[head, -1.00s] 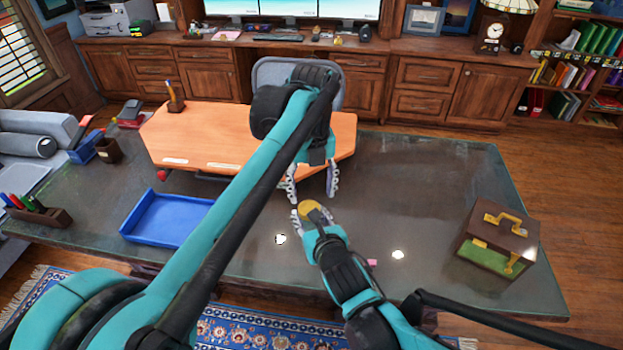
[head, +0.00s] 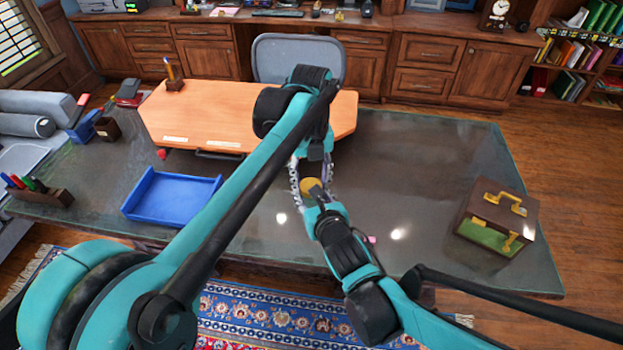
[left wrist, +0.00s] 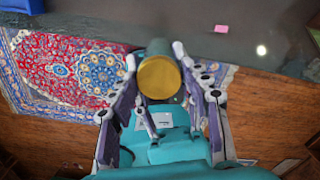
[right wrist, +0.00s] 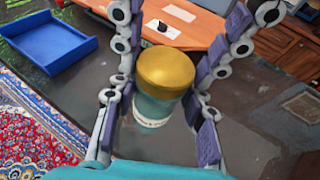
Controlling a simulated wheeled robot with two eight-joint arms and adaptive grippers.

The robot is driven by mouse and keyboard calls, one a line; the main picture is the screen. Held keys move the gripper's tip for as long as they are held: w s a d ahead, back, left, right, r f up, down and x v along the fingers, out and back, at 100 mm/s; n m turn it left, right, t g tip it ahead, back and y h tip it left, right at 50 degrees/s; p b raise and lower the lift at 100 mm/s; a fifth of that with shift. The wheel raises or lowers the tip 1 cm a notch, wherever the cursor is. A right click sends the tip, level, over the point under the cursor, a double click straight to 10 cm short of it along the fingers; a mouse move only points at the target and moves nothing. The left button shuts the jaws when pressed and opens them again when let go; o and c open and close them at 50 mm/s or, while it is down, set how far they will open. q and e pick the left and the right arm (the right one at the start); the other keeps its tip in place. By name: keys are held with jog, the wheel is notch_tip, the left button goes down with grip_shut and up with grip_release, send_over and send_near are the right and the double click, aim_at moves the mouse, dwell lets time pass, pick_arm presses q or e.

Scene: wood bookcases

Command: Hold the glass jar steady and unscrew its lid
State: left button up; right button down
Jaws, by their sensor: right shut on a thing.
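The glass jar with a gold lid (head: 312,187) is held up above the dark desk. My right gripper (head: 318,203) is shut on the jar. In the right wrist view the lid (right wrist: 167,70) sits on the pale teal glass body (right wrist: 152,107), and the right fingers stand on both sides. My left gripper (head: 312,180) comes from the far side, its fingers open and straddling the lid. In the left wrist view the lid (left wrist: 159,77) faces the camera between the fingers. Whether the left fingers touch it cannot be told. Part of the jar body is hidden.
A blue tray (head: 170,198) lies on the desk at left. A brown case with gold fittings (head: 495,222) stands at right. An orange board (head: 220,115) lies behind the grippers. A pen holder (head: 38,195) is at far left. Desk between jar and case is mostly clear.

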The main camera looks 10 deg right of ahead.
pick_arm(q)
jog(key=o, duration=0.3)
jog(key=shift+d, duration=0.25)
